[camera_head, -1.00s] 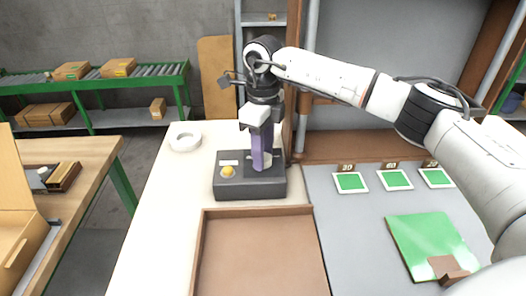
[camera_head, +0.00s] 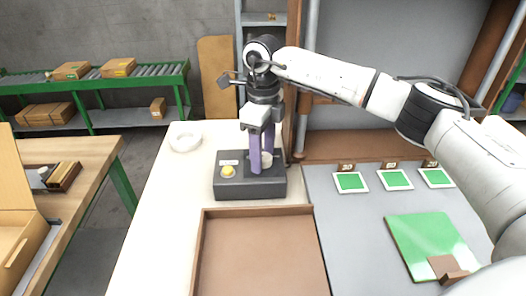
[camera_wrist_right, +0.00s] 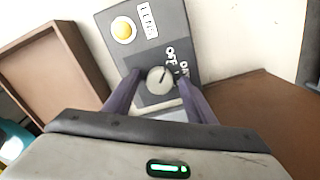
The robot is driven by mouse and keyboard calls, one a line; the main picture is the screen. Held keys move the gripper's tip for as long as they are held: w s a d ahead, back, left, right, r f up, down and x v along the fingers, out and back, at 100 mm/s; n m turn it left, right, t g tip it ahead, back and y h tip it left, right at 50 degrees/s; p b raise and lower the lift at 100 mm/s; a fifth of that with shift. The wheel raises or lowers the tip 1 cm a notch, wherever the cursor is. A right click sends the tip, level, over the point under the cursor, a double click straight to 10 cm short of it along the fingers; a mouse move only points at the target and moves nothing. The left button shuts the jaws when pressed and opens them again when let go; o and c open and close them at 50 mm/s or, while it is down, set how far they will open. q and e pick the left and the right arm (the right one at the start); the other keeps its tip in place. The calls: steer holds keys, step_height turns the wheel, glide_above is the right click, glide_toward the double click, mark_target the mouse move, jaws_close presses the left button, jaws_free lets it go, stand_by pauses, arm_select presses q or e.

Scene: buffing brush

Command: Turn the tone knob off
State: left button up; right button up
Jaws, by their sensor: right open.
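The dark control box (camera_head: 222,186) stands on the pale bench, with a yellow button (camera_head: 228,171) and a pale round tone knob (camera_head: 266,160). In the right wrist view the knob (camera_wrist_right: 160,80) has a short dark pointer mark, which appears to point toward the "OFF" lettering. A second label beside "OFF" is partly hidden by a finger. My right gripper (camera_head: 262,163) is open, its purple fingers on either side of the knob, low over the box. In the wrist view the gripper (camera_wrist_right: 162,80) shows a finger at each side, seemingly clear of the knob. My left gripper is out of view.
A brown tray (camera_head: 262,208) lies in front of the box. A white ring (camera_head: 185,137) sits behind left. A grey mat (camera_head: 350,222) with green cards and a green board (camera_head: 430,243) lies to the right.

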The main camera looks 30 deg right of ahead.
step_height(320, 180, up, 10)
steer(key=shift+r+b, duration=0.2)
steer(key=shift+b, duration=0.2)
stand_by(0.5)
